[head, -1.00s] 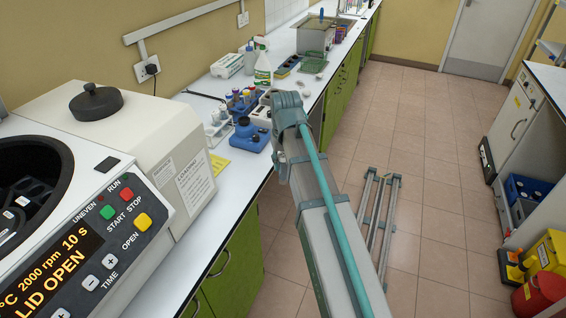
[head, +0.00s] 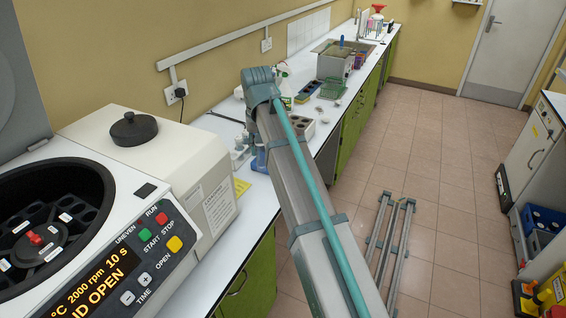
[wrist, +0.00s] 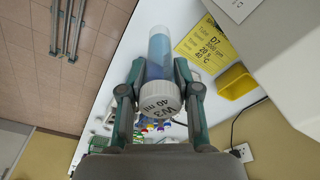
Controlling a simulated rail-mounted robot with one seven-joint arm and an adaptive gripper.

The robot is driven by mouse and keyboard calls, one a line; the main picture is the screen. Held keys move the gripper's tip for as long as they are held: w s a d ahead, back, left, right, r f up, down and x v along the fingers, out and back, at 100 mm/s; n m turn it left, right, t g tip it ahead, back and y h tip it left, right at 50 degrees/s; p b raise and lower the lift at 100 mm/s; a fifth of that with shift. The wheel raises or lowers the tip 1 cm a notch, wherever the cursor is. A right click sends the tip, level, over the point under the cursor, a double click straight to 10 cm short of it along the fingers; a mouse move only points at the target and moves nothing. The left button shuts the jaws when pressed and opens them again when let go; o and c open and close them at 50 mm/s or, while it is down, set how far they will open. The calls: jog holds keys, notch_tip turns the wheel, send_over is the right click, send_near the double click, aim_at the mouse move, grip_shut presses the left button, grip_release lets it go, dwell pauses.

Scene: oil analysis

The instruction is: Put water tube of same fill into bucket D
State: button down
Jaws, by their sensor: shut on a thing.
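In the wrist view my gripper (wrist: 158,88) is shut on a clear tube of blue liquid (wrist: 159,62). Its white cap (wrist: 158,98) faces the camera and reads W3, 40 ml. In the head view my arm hides the gripper; part of a blue tube-like thing shows beside the arm, too small to be sure of. The centrifuge (head: 160,225) stands open at the left, its display reading LID OPEN. Its rotor (head: 38,238) has a red centre knob and several white labels. I cannot read which bucket is D.
A cream machine with a black knob (head: 135,128) stands behind the centrifuge. A yellow card (wrist: 203,47) and a yellow tray (wrist: 236,80) lie on the white bench. A spray bottle (head: 285,88) and other labware stand farther along it.

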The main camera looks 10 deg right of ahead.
jog(key=a+r+p, duration=0.5)
jog(key=a+r, duration=0.8)
jog(key=r, duration=0.2)
jog(key=s+a+n, duration=0.2)
jog(key=a, duration=0.8)
jog(key=s+a+n, duration=0.2)
jog(key=a, duration=0.8)
jog(key=s+a+f+n, duration=0.1)
jog(key=s+a+n, duration=0.1)
jog(key=s+a, duration=0.35)
jog(key=s+a+n, duration=0.1)
jog(key=s+a, duration=0.2)
jog(key=a, duration=0.6)
jog(key=shift+n+y, duration=0.5)
jog(key=shift+n, duration=0.4)
jog(key=shift+s+a+f+b, duration=0.45)
jog(key=shift+f+b, duration=0.35)
jog(key=shift+f, duration=1.55)
jog(key=shift+s+a+f+b, duration=0.25)
jog(key=shift+s+f+b, duration=0.4)
jog(key=shift+f, duration=1.65)
jog(key=shift+s+a+f+b, duration=0.35)
jog(key=shift+f+b, duration=0.55)
jog(key=shift+f, duration=1.45)
